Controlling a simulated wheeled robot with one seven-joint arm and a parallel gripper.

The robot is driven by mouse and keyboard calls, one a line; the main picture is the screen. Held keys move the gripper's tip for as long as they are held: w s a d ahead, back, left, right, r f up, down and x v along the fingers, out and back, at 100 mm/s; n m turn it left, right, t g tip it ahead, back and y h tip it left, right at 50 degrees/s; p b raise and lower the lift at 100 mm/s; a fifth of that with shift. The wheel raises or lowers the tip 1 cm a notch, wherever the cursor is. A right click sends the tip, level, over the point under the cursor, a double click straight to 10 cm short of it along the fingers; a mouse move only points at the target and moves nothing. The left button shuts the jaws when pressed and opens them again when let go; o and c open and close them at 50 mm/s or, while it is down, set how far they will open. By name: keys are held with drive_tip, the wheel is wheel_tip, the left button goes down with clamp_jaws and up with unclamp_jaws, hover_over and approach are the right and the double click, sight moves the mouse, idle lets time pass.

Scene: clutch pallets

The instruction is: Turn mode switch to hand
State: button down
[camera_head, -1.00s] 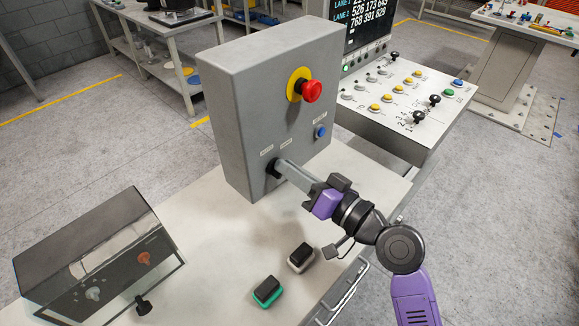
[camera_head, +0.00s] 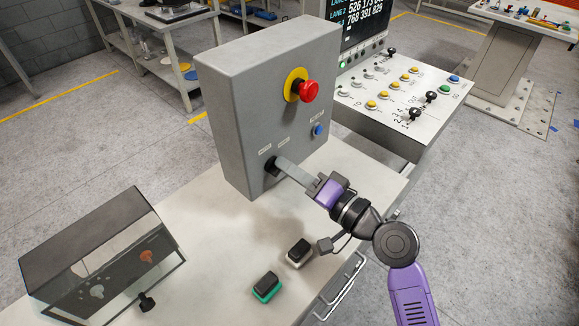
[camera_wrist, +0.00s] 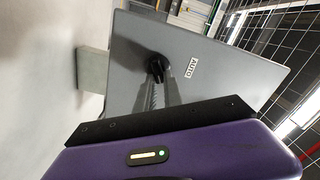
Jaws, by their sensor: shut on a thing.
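The mode switch is a small black knob (camera_head: 271,167) low on the front of the grey control box (camera_head: 228,130). Two small labels sit above it in the head view, too small to read there. My gripper (camera_head: 278,166) is at the knob, its long grey fingers close together and shut on it. In the wrist view the black knob (camera_wrist: 156,66) shows between the fingertips (camera_wrist: 158,74). A label reading AUTO (camera_wrist: 191,68) is to its right in that view. The knob's exact pointing direction is partly hidden by the fingers.
A red emergency button (camera_head: 309,91) on a yellow ring and a blue button (camera_head: 318,130) are on the same box face. Two small black-topped blocks (camera_head: 266,287) (camera_head: 299,252) and a clear-fronted case (camera_head: 100,255) are on the bench. A button console (camera_head: 395,95) stands behind right.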

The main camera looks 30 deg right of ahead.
drive_tip(key=shift+f, duration=0.1)
drive_tip(key=c, duration=1.5)
unclamp_jaws()
drive_tip(key=shift+o, duration=0.2)
drive_tip(key=b+v, duration=0.2)
drive_tip(key=v, duration=0.6)
drive_tip(key=shift+w+d, duration=0.1)
